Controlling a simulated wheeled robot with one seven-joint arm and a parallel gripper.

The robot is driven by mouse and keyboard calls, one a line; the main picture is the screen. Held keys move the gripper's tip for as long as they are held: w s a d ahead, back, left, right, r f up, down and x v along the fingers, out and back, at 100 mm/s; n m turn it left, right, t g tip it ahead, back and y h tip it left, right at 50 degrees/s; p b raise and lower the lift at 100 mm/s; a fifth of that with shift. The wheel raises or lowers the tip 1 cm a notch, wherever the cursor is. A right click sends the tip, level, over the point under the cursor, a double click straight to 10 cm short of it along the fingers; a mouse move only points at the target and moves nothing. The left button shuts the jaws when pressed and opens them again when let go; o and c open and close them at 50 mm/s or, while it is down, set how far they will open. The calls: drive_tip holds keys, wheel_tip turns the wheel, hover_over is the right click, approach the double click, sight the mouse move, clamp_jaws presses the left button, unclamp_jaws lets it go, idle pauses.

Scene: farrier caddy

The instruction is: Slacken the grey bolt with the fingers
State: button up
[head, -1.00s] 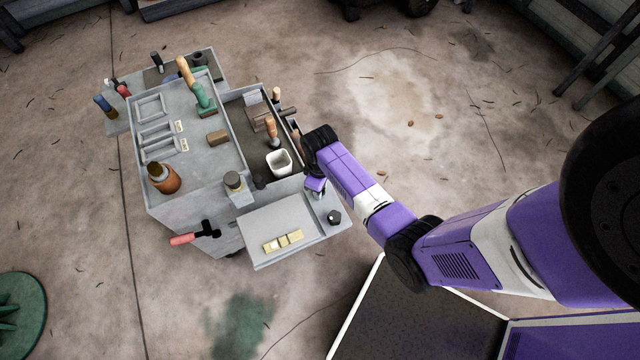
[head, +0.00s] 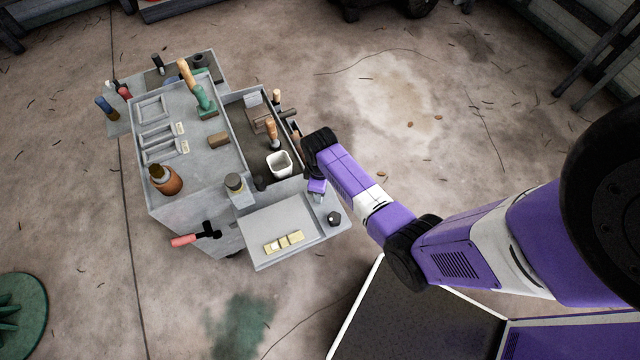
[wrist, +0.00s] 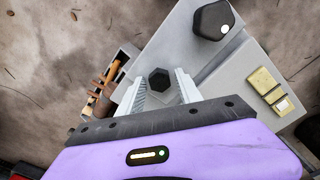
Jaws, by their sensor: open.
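The grey bolt (wrist: 160,79) shows in the wrist view as a dark grey six-sided head on the pale grey surface of the caddy. My gripper (wrist: 160,83) is open, with one finger to the left of the bolt head and one to the right. A gap shows on both sides, and I cannot tell how far down the fingers reach. In the head view my gripper (head: 318,190) is over the right end of the caddy's front shelf (head: 265,222), and the bolt is not clearly seen there.
A black knob (head: 334,218) with a pale dot stands close to my gripper; the wrist view shows it too (wrist: 212,20). Brass blocks (head: 284,242) lie on the shelf. A white cup (head: 279,163) and wooden-handled tools stand in the tray behind. Open floor lies right of the caddy.

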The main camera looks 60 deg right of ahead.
drive_tip(key=shift+r+p, duration=2.15)
drive_tip(key=shift+r, duration=0.25)
